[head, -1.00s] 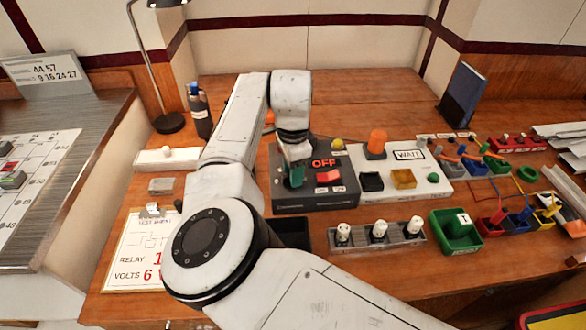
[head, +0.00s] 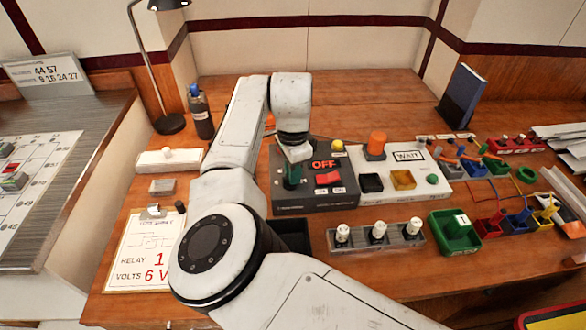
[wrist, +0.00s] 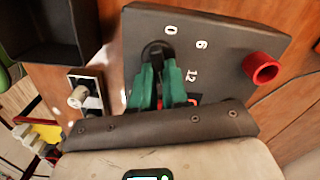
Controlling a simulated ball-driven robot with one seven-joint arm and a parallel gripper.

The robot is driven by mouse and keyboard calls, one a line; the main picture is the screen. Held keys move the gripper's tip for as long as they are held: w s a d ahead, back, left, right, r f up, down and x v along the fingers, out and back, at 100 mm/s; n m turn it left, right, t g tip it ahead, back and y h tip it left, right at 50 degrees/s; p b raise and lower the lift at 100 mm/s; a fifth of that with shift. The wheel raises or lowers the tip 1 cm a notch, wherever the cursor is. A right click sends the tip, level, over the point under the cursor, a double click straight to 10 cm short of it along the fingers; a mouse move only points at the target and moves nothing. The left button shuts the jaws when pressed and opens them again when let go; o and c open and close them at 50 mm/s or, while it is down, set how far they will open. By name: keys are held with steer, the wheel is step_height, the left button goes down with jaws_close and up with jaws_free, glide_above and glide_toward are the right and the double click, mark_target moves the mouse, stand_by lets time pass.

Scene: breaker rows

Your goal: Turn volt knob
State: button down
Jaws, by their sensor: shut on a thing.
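The volt knob (wrist: 157,50) is a dark round knob on a grey panel, beside the printed marks 0, 6 and 12 in the wrist view. My gripper (wrist: 160,66) has green fingers and is shut on the knob. The fingers hide part of it, and I cannot tell which mark it points to. In the head view the grey control box (head: 345,196) shows a red OFF sign and a red rocker switch (head: 328,178). My gripper (head: 292,178) reaches down onto the box's left part, where the knob is hidden. A clipboard (head: 140,240) reads RELAY 1 and VOLTS 6 V.
A red cylinder (wrist: 262,68) stands near the panel's edge. A white WAIT panel (head: 445,184) with an orange knob is right of the box. A black tray (head: 294,232), a bulb holder (head: 376,244) and a green bin (head: 454,239) lie in front.

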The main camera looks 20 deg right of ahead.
steer(key=n+p, duration=0.2)
steer(key=p, duration=0.1)
steer(key=n+p, duration=0.1)
steer(key=shift+w+r+n, duration=0.1)
steer(key=shift+r+n, duration=0.15)
steer(key=shift+n, duration=0.15)
steer(key=n+p, duration=0.6)
steer(key=shift+w+a, duration=0.1)
steer(key=shift+w, duration=0.05)
steer(key=n+p, duration=0.1)
steer(key=n, duration=0.1)
steer(key=n+p, duration=0.2)
steer(key=shift+w+a+f+n, duration=0.1)
steer(key=shift+a+n, duration=0.05)
steer(key=shift+n, duration=0.25)
steer(key=shift+w+a+n+p, duration=0.15)
steer(key=shift+n+p, duration=0.95)
steer(key=shift+n, duration=1.2)
steer(key=c, duration=1.1)
jaws_free()
steer(key=shift+f, duration=0.15)
steer(key=shift+c, duration=0.2)
step_height(320, 180, up, 11)
steer(key=shift+b, duration=0.3)
